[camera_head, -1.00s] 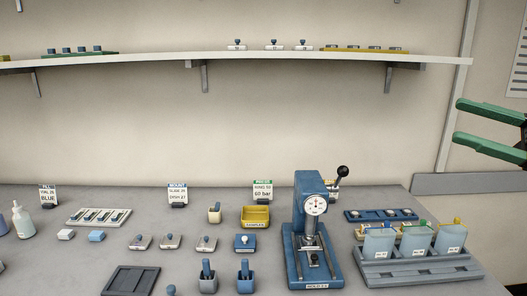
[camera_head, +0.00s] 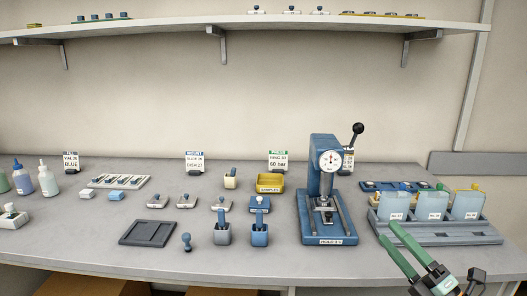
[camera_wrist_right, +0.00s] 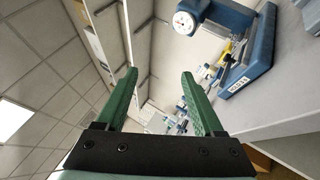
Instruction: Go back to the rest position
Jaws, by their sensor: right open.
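My right gripper (camera_head: 408,248) shows at the lower right of the head view, in front of the bin rack. Its two green fingers are apart, with nothing between them. In the right wrist view the open green fingers (camera_wrist_right: 158,92) point toward the shelf and wall, and the gap is empty. My left gripper is not in view.
A blue press (camera_head: 328,190) with a gauge stands left of my right gripper; it also shows in the wrist view (camera_wrist_right: 250,55). A rack with several pale bins (camera_head: 440,235) stands behind the gripper. Small tools and a dark tray (camera_head: 148,232) lie on the grey bench (camera_head: 70,235).

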